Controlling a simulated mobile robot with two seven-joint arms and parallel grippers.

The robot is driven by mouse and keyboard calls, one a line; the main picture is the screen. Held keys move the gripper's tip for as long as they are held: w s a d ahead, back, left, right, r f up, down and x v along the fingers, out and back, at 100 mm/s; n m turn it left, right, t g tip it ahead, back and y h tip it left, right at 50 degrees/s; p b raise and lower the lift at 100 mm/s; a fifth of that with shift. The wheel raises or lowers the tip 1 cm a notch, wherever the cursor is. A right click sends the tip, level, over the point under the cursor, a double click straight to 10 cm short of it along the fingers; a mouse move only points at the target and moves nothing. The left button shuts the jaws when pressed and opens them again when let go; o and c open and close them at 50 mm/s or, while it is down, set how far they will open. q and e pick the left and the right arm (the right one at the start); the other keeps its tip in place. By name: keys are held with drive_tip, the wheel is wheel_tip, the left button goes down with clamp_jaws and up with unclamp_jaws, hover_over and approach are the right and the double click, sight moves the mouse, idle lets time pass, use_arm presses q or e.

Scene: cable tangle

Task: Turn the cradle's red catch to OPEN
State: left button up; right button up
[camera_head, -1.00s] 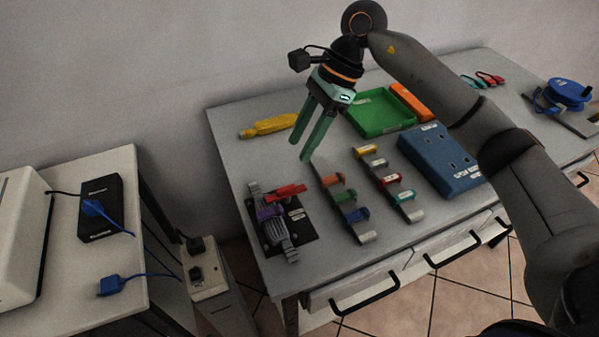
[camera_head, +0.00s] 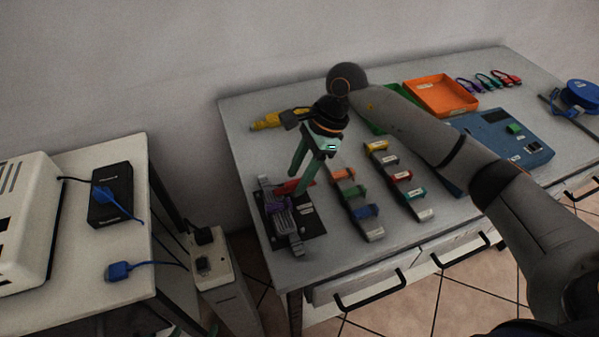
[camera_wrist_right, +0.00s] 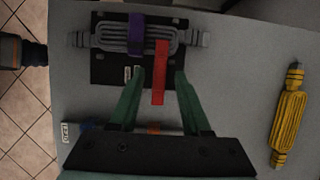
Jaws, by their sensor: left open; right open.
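The cradle (camera_head: 313,222) is a black plate holding a ribbed grey piece (camera_wrist_right: 110,38) crossed by a purple band (camera_wrist_right: 136,32), at the table's left end. The red catch (camera_head: 291,187) is a flat bar on it; in the wrist view the catch (camera_wrist_right: 160,88) points from the grey piece towards my gripper. A small white label on the plate is unreadable. My right gripper (camera_head: 297,182) is open and points down over the cradle. In the wrist view its green fingers (camera_wrist_right: 159,72) lie on either side of the catch; contact cannot be told. My left gripper is not in view.
Two racks of coloured clips (camera_head: 357,206) (camera_head: 405,184) stand right of the cradle. A yellow ribbed piece (camera_wrist_right: 288,118) lies behind it. An orange tray (camera_head: 441,93), green tray (camera_head: 378,124) and blue panel (camera_head: 500,137) are further right. A side table (camera_head: 75,255) stands left.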

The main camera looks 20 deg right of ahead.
drive_tip(key=shift+f, duration=0.1)
clamp_jaws()
idle(0.3)
